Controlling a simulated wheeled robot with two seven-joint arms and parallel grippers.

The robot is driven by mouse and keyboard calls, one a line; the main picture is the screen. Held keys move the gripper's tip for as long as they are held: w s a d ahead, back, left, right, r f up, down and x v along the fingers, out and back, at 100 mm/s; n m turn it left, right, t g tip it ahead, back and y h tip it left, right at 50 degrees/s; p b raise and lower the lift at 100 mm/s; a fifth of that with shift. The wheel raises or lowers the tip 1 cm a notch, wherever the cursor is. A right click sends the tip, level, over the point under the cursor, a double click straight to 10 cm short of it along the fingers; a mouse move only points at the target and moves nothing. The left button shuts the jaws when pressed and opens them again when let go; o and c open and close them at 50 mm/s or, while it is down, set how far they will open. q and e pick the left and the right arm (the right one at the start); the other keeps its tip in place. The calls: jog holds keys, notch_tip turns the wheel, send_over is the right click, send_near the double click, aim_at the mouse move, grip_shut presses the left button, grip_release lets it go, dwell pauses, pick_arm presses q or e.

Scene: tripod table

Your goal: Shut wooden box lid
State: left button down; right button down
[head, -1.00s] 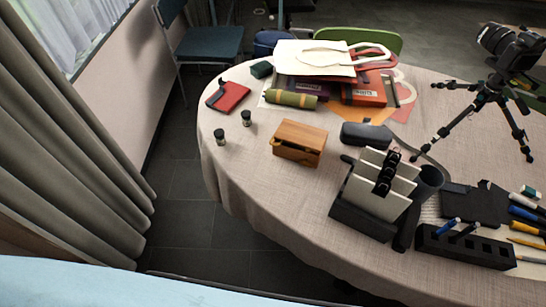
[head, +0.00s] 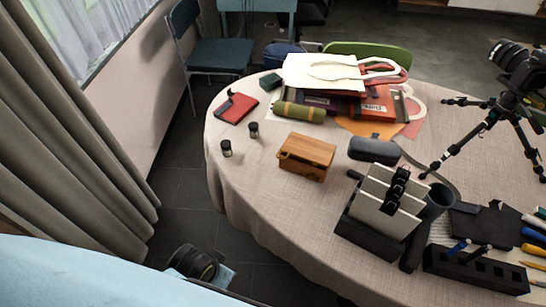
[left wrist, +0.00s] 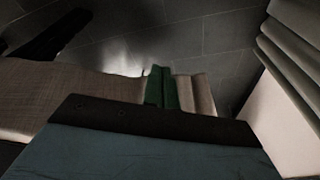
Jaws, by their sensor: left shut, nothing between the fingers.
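The wooden box (head: 306,156) stands on the round table toward its near left side. Its lid (head: 308,147) lies over the top. A dark gap shows under its front edge at the left, and I cannot tell how far the lid is open. Part of my left arm shows low in the head view, beyond the table's edge and apart from the box. My left gripper (left wrist: 162,72) shows in the left wrist view, shut and empty above the floor. The box does not show there. My right gripper is in neither view.
Two small dark jars (head: 226,149) stand left of the box. A dark grey case (head: 374,149) and a letter holder (head: 372,229) stand to its right. A green roll (head: 300,111) lies behind it. The cloth in front of the box is clear.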

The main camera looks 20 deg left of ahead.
pick_arm(q)
jog(key=w+d+r+t, duration=0.1)
jog(key=w+r+t, duration=0.25)
jog(key=r, duration=0.95)
jog(key=w+d+r+t+h, duration=0.1)
jog(key=w+d+r+t, duration=0.1)
jog(key=w+r+t, duration=0.45)
jog(key=w+d+r+t, duration=0.2)
jog(key=w+r, duration=0.1)
jog(key=w, duration=0.7)
jog(key=w+d+f+b, duration=0.1)
jog(key=w+f+b, duration=0.2)
jog(key=w+f, duration=0.4)
jog(key=shift+w+d+n, duration=0.15)
jog(key=shift+w+n, duration=0.25)
jog(key=shift+w, duration=0.7)
